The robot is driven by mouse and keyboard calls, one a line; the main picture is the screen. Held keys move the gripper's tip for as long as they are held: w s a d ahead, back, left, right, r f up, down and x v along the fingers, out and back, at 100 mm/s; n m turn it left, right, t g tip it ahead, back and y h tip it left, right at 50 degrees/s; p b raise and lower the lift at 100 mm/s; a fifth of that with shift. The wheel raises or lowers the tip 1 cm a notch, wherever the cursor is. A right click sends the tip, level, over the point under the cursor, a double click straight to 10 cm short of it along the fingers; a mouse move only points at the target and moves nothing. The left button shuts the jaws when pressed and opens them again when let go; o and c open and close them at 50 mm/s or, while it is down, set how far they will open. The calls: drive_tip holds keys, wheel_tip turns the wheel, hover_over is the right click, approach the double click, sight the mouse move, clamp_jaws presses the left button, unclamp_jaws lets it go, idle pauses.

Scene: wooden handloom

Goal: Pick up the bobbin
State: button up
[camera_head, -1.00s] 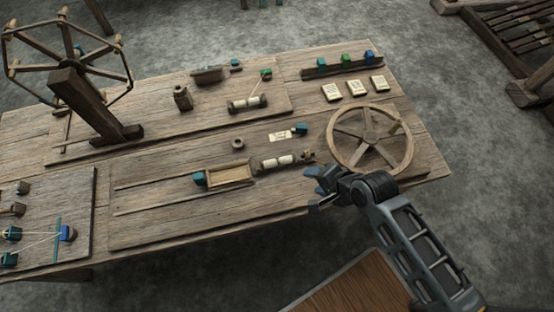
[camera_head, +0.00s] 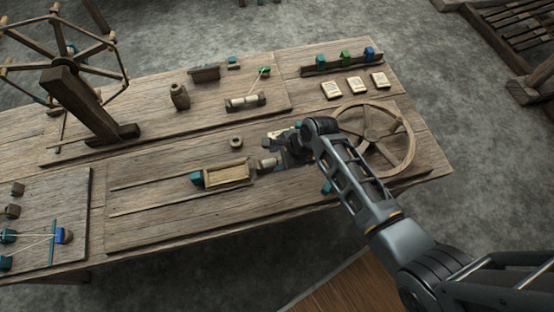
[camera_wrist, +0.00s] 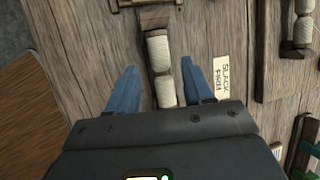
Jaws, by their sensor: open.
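The bobbin (camera_head: 265,163), with two white thread-wound sections on a dark core, lies on the table at the right end of the small wooden tray (camera_head: 228,174). In the head view my arm and gripper hide its right part. In the wrist view the bobbin (camera_wrist: 160,52) runs lengthwise between the blue fingers. My gripper (camera_wrist: 159,70) is open, with one finger on each side of the bobbin. I cannot tell how far the fingertips are above the table.
A spoked wheel (camera_head: 408,150) lies right of my gripper, partly behind my arm. A paper label (camera_wrist: 221,77) reading "SLACK PIRN" lies beside the bobbin. A small ring (camera_head: 236,142) is nearby. Another white-wound spool piece (camera_head: 245,102) sits on the back board.

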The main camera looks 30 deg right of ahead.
sight(277, 161)
drive_tip(key=shift+x, duration=1.4)
clamp_jaws()
